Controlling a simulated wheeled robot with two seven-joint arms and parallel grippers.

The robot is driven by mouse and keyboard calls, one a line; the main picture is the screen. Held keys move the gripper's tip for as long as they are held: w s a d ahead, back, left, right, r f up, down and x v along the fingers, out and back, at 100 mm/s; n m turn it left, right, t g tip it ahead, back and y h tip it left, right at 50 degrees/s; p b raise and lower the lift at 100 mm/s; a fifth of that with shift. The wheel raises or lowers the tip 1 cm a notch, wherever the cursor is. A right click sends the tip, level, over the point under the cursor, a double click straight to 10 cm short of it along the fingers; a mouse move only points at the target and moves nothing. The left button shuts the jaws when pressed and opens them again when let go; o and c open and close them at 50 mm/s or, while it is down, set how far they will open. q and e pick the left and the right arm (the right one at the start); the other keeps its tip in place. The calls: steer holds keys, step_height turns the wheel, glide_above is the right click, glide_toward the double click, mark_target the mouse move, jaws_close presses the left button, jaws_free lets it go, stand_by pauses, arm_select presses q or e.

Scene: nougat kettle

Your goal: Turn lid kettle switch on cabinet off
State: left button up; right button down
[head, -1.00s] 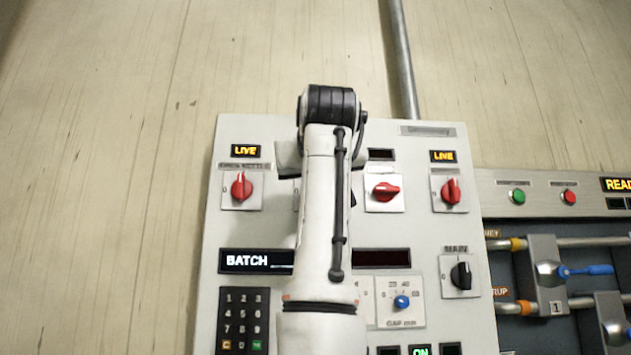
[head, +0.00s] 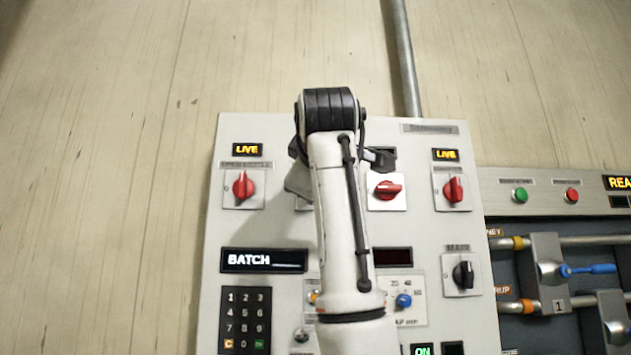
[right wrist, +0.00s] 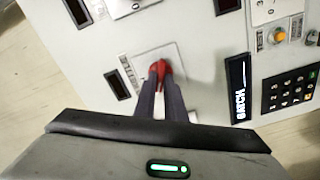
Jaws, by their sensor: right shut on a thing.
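A pale control panel (head: 235,140) fills the middle of the head view. It carries a row of red rotary switches. My right arm hides the second switch from the left there; my right gripper's fingertips are hidden in that view. In the right wrist view, my right gripper (right wrist: 160,78) is shut on a red switch knob (right wrist: 129,68) on a pale square plate (right wrist: 180,56). A dark display (right wrist: 117,85) lies beside this plate. The fingers cover part of the knob, so its exact setting is unclear. I cannot read its label. My left gripper is not in view.
Other red switches stand at left (head: 243,186), right of my arm (head: 387,189) and far right (head: 453,188). The outer two have lit LIVE displays. Below are a BATCH display (head: 264,260), a keypad (head: 245,315) and a black knob (head: 463,274). Pipes and valves stand at right.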

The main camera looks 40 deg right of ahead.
steer(key=n, duration=0.5)
steer(key=shift+f+n, duration=0.15)
steer(key=shift+n, duration=0.15)
steer(key=shift+a, duration=0.1)
stand_by(0.3)
steer(key=c, duration=1.8)
jaws_free()
steer(key=shift+s, duration=0.1)
steer(key=b+v, duration=0.1)
steer(key=v, duration=0.9)
steer(key=shift+b, duration=0.35)
